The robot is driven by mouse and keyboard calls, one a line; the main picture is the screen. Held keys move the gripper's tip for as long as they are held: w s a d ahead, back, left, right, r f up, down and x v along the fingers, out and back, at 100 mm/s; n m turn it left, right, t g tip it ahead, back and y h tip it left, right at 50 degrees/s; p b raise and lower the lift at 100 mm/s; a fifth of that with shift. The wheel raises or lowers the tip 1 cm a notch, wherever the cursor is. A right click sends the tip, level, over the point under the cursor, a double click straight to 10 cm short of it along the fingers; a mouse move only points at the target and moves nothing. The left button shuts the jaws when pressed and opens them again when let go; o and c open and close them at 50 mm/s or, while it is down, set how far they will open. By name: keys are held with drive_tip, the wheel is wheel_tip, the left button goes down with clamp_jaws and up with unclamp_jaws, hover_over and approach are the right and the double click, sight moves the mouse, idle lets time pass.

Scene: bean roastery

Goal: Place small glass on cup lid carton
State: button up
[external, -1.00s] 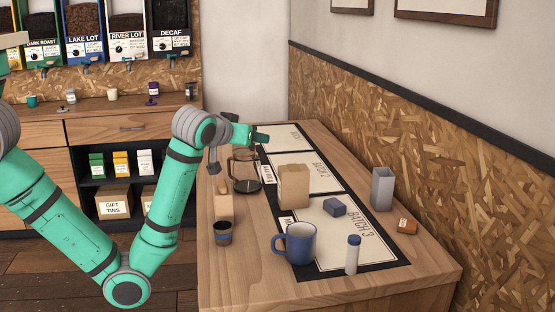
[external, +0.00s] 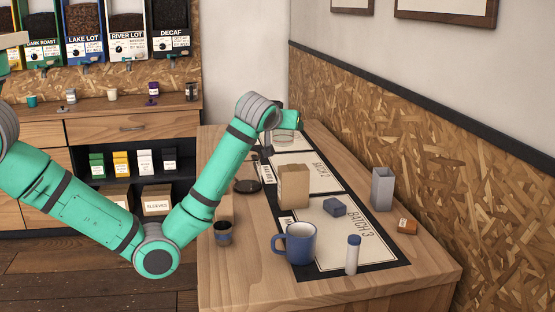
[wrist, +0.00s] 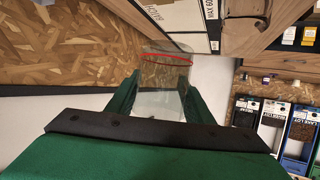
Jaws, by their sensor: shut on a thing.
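My gripper (wrist: 158,92) is shut on a clear glass (wrist: 162,75) with a red line around it. In the wrist view the glass sits between the two green fingers. In the external view the glass (external: 283,141) shows faintly below the end of my arm, over the far part of the table; the fingers are hard to make out there. A plain tan carton (external: 293,186) stands upright on the mat, nearer the camera than the glass and apart from it. I can read no cup lid label on it.
A dark round base (external: 247,186) is partly behind my arm.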

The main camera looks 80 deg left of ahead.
sight(283, 131)
drive_tip(key=w+a+f, duration=0.1)
drive_tip(key=w+f, duration=0.2)
drive_tip(key=f, duration=0.5)
drive_tip(key=shift+w+a, duration=0.3)
drive_tip(key=o, duration=1.1)
drive_tip(key=shift+f, duration=0.1)
drive_tip(key=v, duration=1.2)
